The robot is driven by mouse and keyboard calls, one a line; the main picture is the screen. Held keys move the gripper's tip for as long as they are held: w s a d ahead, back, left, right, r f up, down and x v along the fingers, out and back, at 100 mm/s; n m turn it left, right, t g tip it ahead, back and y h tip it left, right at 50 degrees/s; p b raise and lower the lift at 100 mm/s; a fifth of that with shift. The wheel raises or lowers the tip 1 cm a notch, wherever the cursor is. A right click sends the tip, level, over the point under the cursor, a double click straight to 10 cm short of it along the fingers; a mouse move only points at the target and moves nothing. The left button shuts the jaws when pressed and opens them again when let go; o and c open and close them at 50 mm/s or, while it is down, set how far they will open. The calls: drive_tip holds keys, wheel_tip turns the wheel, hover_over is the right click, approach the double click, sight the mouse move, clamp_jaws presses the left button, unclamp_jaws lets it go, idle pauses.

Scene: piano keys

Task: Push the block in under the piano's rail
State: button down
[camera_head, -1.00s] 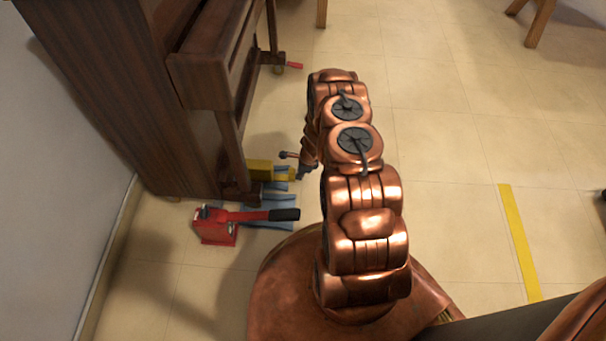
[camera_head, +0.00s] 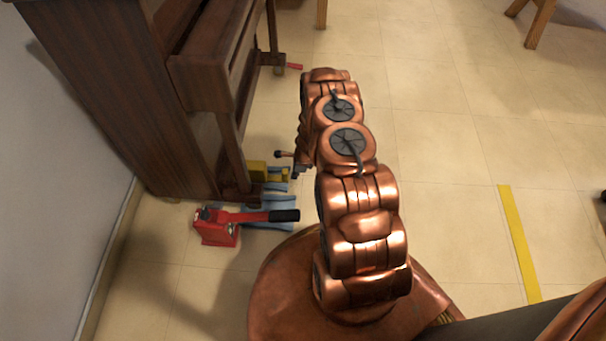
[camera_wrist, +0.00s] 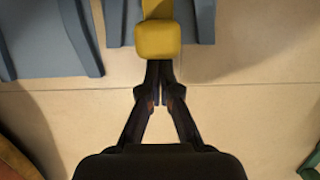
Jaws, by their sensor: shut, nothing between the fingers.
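The yellow block (camera_head: 277,174) lies low beside the foot of the dark brown piano (camera_head: 195,110), whose lower edge is the rail side. In the wrist view the block (camera_wrist: 158,38) shows a broad rounded near end, with a narrower yellow part behind it. My gripper (camera_wrist: 158,72) is shut and empty, its fingertips directly at the block's near end; whether they touch it I cannot tell. In the head view my gripper (camera_head: 297,172) is small and partly hidden by my arm, just right of the block. The block's far end is hidden.
Blue-grey pieces lie on the floor on both sides of the block, one at left (camera_wrist: 48,40) and one at right (camera_wrist: 205,22). A red jack (camera_head: 215,229) with a black-ended handle lies in front. The tiled floor to the right is largely clear.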

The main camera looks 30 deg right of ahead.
drive_tip(key=w+a+p+v, duration=0.1)
drive_tip(key=p+v, duration=0.3)
drive_tip(key=v, duration=0.4)
drive_tip(key=shift+a+r, duration=0.25)
drive_tip(key=shift+r, duration=0.35)
